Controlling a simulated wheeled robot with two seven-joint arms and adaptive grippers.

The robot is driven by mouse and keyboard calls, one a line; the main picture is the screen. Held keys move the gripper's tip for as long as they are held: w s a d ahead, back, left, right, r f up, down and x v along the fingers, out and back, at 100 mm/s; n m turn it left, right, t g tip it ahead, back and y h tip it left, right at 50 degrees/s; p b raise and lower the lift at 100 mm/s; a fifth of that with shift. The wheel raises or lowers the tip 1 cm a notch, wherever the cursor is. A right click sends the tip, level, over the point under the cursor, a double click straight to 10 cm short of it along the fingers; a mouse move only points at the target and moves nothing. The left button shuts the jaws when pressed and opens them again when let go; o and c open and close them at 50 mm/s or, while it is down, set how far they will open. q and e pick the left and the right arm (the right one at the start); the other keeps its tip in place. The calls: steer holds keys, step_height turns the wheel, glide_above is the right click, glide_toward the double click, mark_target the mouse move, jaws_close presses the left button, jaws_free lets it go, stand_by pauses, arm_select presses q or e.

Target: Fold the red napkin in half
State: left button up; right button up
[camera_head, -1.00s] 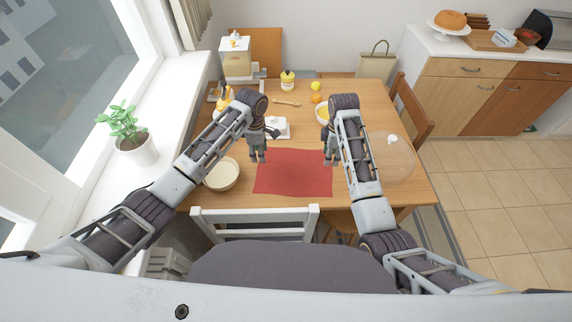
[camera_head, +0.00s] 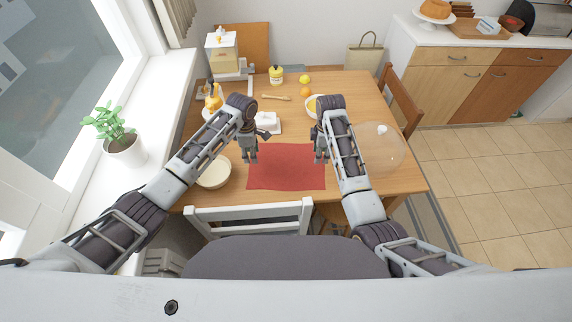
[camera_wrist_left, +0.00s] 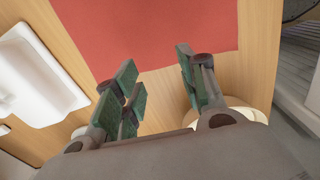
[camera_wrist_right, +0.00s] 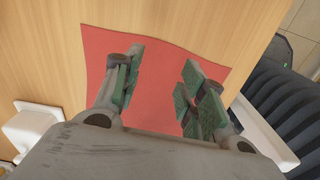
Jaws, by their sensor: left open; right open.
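The red napkin (camera_head: 286,170) lies flat and spread out on the wooden table in the head view. It also shows in the left wrist view (camera_wrist_left: 150,30) and the right wrist view (camera_wrist_right: 160,75). My left gripper (camera_head: 251,162) is open and empty above the napkin's far left corner area. In its wrist view (camera_wrist_left: 158,80) the fingers are apart, with the napkin's edge beyond them. My right gripper (camera_head: 319,160) is open and empty above the napkin's far right part. In its wrist view (camera_wrist_right: 163,75) the napkin lies beneath the parted fingers. I see no contact with the cloth.
A cream bowl (camera_head: 214,174) stands left of the napkin, and a white butter dish (camera_head: 268,122) behind it. A clear dome (camera_head: 378,150) stands at right. A white chair (camera_head: 250,214) is at the near edge. A yellow-lidded jar (camera_head: 276,75) and fruit stand farther back.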

mark_target(253, 165)
arm_select(q)
steer(key=shift+f, duration=2.35)
arm_select(e)
steer(key=shift+f, duration=2.35)
arm_select(q)
steer(key=shift+f, duration=0.2)
arm_select(e)
steer(key=shift+f, duration=0.2)
arm_select(q)
steer(key=shift+c, duration=0.5)
arm_select(e)
steer(key=shift+c, duration=0.5)
arm_select(q)
steer(key=shift+s+f, duration=0.1)
steer(key=shift+f, duration=0.05)
jaws_close()
arm_select(e)
steer(key=shift+s+f, duration=0.1)
steer(key=shift+f, duration=0.05)
jaws_close()
arm_select(q)
steer(key=shift+r, duration=0.3)
arm_select(e)
steer(key=shift+r, duration=0.3)
